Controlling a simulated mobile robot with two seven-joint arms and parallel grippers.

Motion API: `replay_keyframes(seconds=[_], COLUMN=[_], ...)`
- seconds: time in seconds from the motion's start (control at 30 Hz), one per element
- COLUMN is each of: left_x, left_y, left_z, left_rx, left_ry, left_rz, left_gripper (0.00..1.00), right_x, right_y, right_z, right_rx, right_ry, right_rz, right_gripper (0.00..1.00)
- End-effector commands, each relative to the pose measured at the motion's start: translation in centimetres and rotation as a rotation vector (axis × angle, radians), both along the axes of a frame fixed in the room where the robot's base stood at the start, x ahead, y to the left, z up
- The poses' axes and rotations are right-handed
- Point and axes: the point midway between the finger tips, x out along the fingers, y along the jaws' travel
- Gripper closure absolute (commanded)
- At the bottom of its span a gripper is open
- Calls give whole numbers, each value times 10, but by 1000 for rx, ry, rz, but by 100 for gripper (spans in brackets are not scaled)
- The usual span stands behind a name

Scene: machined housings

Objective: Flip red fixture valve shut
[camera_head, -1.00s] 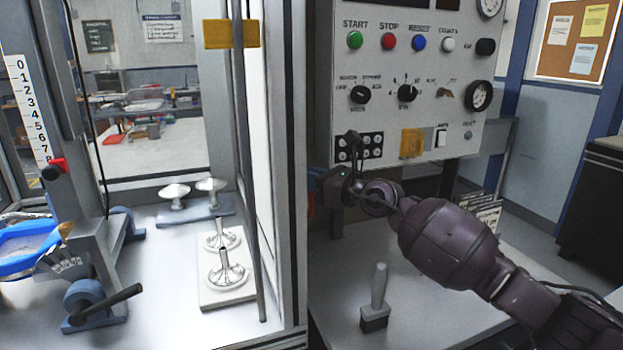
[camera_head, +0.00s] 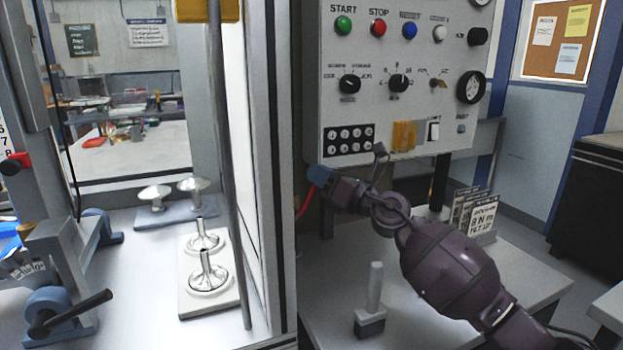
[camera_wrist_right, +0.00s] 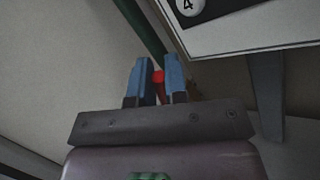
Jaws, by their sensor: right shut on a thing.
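The red valve handle (camera_head: 304,202) shows in the head view as a thin curved red piece beside the left edge of the control panel's lower corner. My right gripper (camera_head: 316,176) is at its upper end, below and left of the panel's black button block. In the right wrist view the two blue fingers (camera_wrist_right: 158,76) are closed on a small red piece (camera_wrist_right: 158,77), the handle's end. The fingers and the window frame hide most of the valve, so its body and exact angle cannot be told. My left gripper is not in view.
The control panel (camera_head: 400,65) hangs just above my right gripper. A grey upright handle (camera_head: 374,290) stands on the white table (camera_head: 440,315) below my arm. A card rack (camera_head: 472,212) is behind. A window frame (camera_head: 282,120) stands close on the left.

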Motion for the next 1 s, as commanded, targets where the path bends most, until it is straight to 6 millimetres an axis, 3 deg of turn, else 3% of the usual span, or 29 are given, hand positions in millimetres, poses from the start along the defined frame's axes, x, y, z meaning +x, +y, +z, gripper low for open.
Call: replay_keyframes(seconds=[0.03,0.3,0.8,0.83,0.97,1.0], left_x=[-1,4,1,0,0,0], left_y=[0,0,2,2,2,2], left_z=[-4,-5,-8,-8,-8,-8], left_rx=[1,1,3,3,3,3], left_ry=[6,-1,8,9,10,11], left_rz=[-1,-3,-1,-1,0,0], left_gripper=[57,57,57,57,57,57], right_x=[2,4,4,4,4,4], right_y=[-2,-10,-12,-11,-11,-11], right_z=[-7,-9,-7,-7,-7,-7], right_rx=[27,115,134,134,134,134], right_ry=[14,41,44,44,44,44], right_rz=[-1,-1,0,0,0,0], right_gripper=[100,100,100,83,63,62])
